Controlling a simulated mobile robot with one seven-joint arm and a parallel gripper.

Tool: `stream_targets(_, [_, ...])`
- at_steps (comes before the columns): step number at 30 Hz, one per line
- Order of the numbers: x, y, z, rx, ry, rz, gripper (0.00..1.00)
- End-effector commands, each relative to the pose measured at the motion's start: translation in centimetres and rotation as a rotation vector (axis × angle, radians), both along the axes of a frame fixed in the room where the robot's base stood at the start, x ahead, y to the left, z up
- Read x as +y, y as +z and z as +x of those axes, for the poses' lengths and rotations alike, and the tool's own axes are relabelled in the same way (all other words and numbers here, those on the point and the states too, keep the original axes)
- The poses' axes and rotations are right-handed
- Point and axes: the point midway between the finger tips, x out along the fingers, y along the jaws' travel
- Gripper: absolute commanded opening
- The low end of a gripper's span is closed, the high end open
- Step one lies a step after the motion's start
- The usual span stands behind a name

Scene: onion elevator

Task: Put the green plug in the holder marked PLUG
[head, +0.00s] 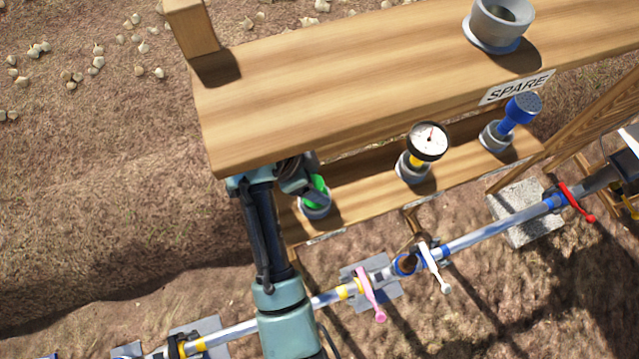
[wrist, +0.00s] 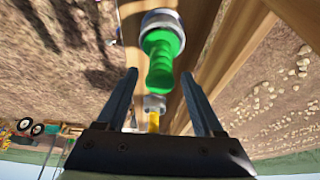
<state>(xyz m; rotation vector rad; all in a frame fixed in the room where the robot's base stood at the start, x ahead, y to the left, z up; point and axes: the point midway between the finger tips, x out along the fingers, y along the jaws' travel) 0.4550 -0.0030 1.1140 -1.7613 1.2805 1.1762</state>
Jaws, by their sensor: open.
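The green plug (head: 319,188) stands in a grey cup-shaped holder (head: 316,209) at the left end of the lower shelf. My gripper (head: 304,180) is right at the plug in the head view, partly hidden by my arm. In the wrist view the green plug (wrist: 164,60) lies ahead, between the lines of the two fingers, with its base in the round holder (wrist: 161,22). My gripper (wrist: 158,77) is open, with a gap visible on each side of the plug. The label below this holder is too oblique to read.
A dial gauge (head: 428,143) and a blue plug-like part (head: 520,110) stand in other holders along the lower shelf (head: 370,190). An empty grey holder (head: 500,22) stands on the upper shelf (head: 330,85) by a SPARE sign (head: 516,87). A pipe (head: 490,235) with coloured valve handles runs below.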

Motion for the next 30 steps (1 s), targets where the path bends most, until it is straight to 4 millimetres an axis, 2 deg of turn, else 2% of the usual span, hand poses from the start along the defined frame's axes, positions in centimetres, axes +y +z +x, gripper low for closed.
stream_targets(3, [2.9, -0.4, -0.8, -0.002, 0.008, 0.000, 0.69])
stream_targets(9, [7.4, 0.6, -2.4, 0.003, 0.008, -0.002, 0.69])
stream_targets(15, [10.4, 0.4, -3.4, 0.001, 0.004, 0.000, 0.69])
stream_targets(21, [11.5, 0.2, -3.7, 0.000, 0.001, -0.001, 0.69])
stream_targets(30, [11.5, 0.1, -3.7, 0.000, 0.000, -0.001, 0.69])
